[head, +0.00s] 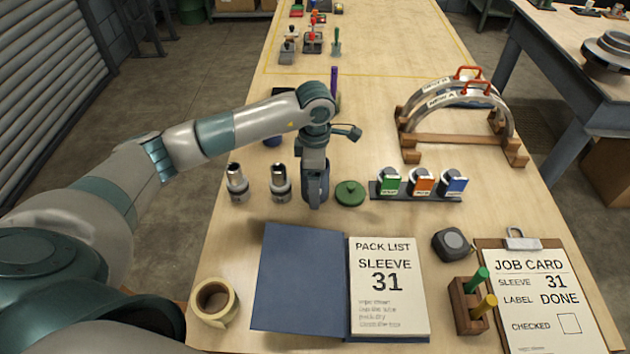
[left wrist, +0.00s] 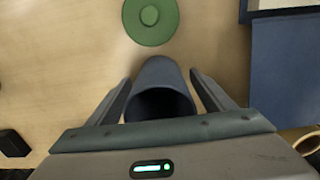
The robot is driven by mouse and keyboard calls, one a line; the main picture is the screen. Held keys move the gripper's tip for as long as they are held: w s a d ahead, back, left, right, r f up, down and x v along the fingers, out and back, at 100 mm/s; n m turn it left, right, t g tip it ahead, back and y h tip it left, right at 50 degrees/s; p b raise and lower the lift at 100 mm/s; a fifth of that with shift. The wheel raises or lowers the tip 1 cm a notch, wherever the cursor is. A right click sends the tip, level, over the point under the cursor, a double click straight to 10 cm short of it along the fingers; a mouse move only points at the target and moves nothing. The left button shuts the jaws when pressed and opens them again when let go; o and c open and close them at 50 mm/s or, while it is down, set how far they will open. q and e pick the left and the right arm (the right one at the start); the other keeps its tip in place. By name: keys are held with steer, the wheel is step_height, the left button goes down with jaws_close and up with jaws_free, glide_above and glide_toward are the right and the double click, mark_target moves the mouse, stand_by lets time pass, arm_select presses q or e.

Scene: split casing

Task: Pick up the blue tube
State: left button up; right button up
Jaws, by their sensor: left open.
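The blue tube (head: 324,188) stands upright on the wooden table, partly hidden behind my left gripper (head: 314,192). In the left wrist view the tube (left wrist: 163,74) shows its dark open mouth between the two fingers of my left gripper (left wrist: 160,80). The fingers are open, one on each side of the tube, with a small gap visible on both sides. My right gripper is in neither view.
A green round lid (head: 350,193) lies just right of the tube; it also shows in the wrist view (left wrist: 152,20). Two metal fittings (head: 279,183) stand to the left. A rack of coloured labels (head: 421,184) is to the right. A blue folder (head: 297,280) lies in front.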

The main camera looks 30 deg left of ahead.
arm_select(q)
steer(key=c, duration=1.2)
steer(key=shift+o, duration=0.2)
steer(key=shift+r, duration=0.1)
steer(key=shift+r+b, duration=0.45)
steer(key=shift+r, duration=0.05)
steer(key=r+b, duration=0.1)
steer(key=d+r+b, duration=0.1)
steer(key=r, duration=0.1)
steer(key=d+r+b, duration=0.4)
steer(key=d+r, duration=0.3)
steer(key=d, duration=0.3)
steer(key=shift+w+d, duration=0.2)
steer(key=shift+d, duration=0.15)
